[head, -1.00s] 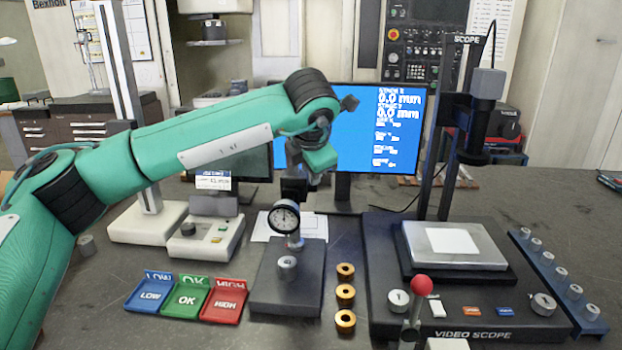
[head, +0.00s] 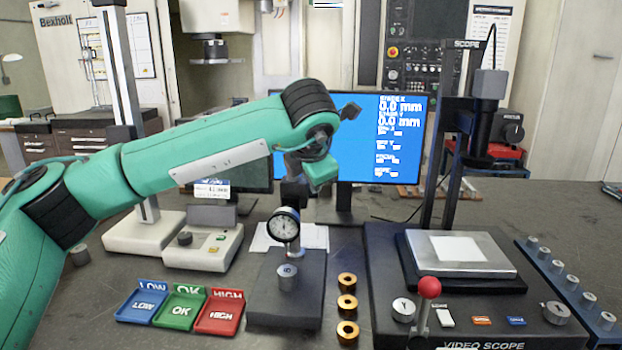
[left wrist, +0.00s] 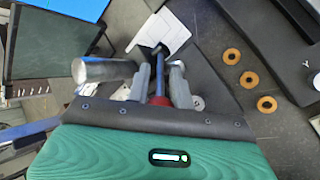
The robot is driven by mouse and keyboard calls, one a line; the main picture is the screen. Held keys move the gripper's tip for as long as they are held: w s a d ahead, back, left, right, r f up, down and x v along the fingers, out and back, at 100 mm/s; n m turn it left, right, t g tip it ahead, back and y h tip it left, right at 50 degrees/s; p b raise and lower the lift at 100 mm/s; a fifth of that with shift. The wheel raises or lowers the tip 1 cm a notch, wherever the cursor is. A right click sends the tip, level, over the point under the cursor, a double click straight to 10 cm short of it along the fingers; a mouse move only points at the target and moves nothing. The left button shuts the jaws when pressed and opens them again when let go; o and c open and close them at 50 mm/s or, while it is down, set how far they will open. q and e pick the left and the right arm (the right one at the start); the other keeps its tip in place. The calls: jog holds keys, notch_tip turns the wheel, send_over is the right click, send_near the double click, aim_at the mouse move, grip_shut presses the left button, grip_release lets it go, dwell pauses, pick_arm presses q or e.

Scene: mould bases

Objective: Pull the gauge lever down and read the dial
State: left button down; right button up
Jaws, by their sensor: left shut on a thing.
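The dial gauge (head: 284,225) stands upright on a dark base (head: 262,310), its white face towards the head camera. Its needle reading is too small to tell. A silver cylinder (head: 287,277) sits on the base below the dial. My left gripper (head: 293,196) reaches down just above and behind the dial, where its fingertips are hidden. In the left wrist view, the left gripper (left wrist: 161,82) has its fingers close together around a thin lever with a red part (left wrist: 158,100), beside the gauge's silver body (left wrist: 105,70). My right gripper is not in view.
LOW, OK and HIGH trays (head: 180,307) lie left of the base. Several brass rings (head: 347,304) line its right side. The video scope (head: 470,305) stands further right, behind a red-knobbed lever (head: 429,288). A monitor (head: 385,140) stands behind.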

pick_arm(q)
jog(key=c, duration=1.5)
grip_release()
jog(key=shift+c, duration=0.2)
jog(key=shift+s+r, duration=0.1)
